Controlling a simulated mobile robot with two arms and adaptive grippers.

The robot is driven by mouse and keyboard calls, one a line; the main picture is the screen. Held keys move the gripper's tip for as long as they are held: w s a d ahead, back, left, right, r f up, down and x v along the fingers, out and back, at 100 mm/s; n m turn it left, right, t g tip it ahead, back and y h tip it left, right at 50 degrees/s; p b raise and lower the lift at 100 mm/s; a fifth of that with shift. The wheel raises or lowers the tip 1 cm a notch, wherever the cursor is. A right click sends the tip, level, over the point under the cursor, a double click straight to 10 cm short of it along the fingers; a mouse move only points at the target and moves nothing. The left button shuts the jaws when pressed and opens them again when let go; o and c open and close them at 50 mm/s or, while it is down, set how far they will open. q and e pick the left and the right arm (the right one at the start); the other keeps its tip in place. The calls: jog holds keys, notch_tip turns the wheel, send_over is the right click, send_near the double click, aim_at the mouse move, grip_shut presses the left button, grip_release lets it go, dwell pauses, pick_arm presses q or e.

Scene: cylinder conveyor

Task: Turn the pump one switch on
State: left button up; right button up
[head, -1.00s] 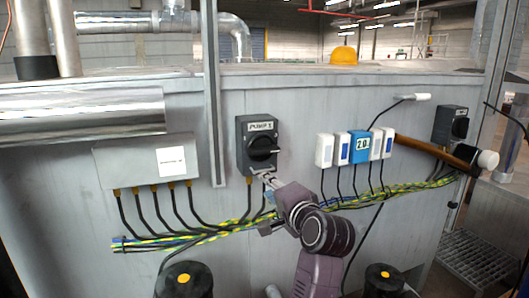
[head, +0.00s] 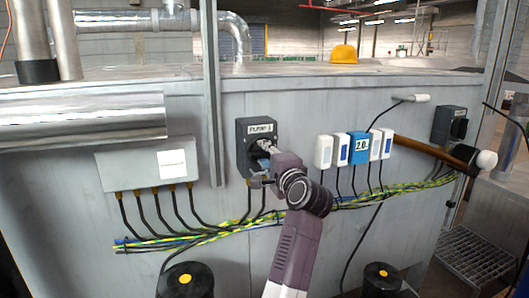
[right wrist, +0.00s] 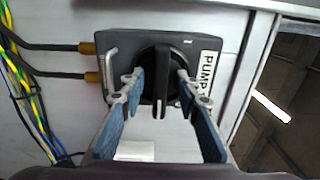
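The pump one switch is a dark grey box (head: 243,136) with a "PUMP" label on the wall panel, left of centre in the head view. Its black knob (right wrist: 160,75) shows in the right wrist view, with the handle lying parallel to the label text. My right gripper (right wrist: 160,88) is open. Its two blue-padded fingers stand on either side of the handle, with visible gaps. In the head view my right gripper (head: 262,153) covers much of the knob. My left gripper is not in view.
A second dark switch (head: 449,125) is on the panel's right side. White and blue modules (head: 359,147) and a brown-handled hammer (head: 430,149) are right of my arm. Yellow-green cables (head: 215,233) run below. A grey cable box (head: 145,165) is at left.

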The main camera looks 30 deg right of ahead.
grip_shut()
jog(key=shift+n, duration=0.4)
jog(key=n+p, duration=0.2)
jog(key=n, duration=0.4)
jog(key=n+p, duration=0.1)
jog(key=n, duration=0.4)
jog(key=shift+n+p, duration=0.35)
jog(key=shift+n, duration=0.05)
jog(key=n+p, duration=0.2)
jog(key=n, duration=0.3)
jog(key=shift+n, duration=0.4)
